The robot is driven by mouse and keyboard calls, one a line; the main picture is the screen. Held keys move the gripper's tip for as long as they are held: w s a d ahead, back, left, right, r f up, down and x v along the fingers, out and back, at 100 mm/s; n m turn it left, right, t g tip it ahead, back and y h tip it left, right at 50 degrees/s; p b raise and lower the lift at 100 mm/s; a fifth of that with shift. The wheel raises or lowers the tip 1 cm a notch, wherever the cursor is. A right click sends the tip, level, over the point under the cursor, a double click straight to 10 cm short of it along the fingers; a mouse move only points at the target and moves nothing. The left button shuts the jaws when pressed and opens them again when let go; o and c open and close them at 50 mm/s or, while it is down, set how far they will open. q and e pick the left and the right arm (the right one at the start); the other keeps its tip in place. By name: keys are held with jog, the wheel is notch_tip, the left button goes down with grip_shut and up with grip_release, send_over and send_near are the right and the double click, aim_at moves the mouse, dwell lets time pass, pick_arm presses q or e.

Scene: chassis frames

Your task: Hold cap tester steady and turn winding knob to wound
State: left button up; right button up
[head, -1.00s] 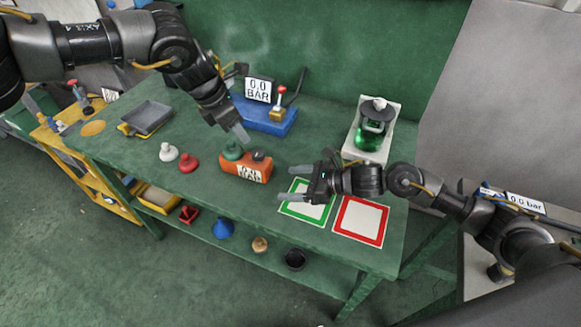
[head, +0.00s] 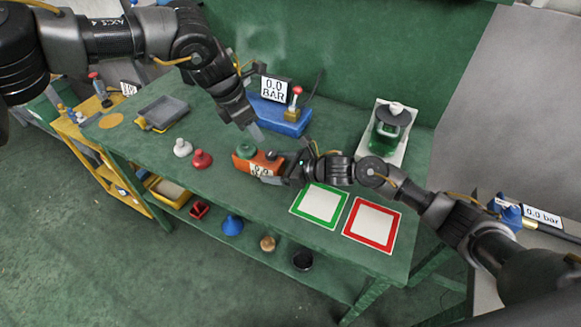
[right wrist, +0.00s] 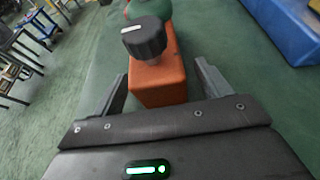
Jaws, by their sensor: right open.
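The cap tester (head: 245,164) is an orange block on the green bench with a green cap on top and a display on its front. Its black winding knob (right wrist: 144,38), with a white mark, stands at the near end in the right wrist view. My right gripper (head: 270,168) is open at the tester's right end; the fingers (right wrist: 161,72) lie either side of the orange body and short of the knob. In the head view this gripper partly hides the display and knob. My left gripper (head: 256,132) points down just behind the tester, apart from it; its finger opening is unclear.
A blue gauge stand (head: 282,116) reading 0.0 BAR is behind. White and red caps (head: 201,159) lie left, with a grey tray (head: 163,113) beyond. Green (head: 318,222) and red (head: 346,233) framed pads lie right. A green flask (head: 388,134) stands at back right.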

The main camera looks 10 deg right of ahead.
jog(key=shift+x, duration=1.1)
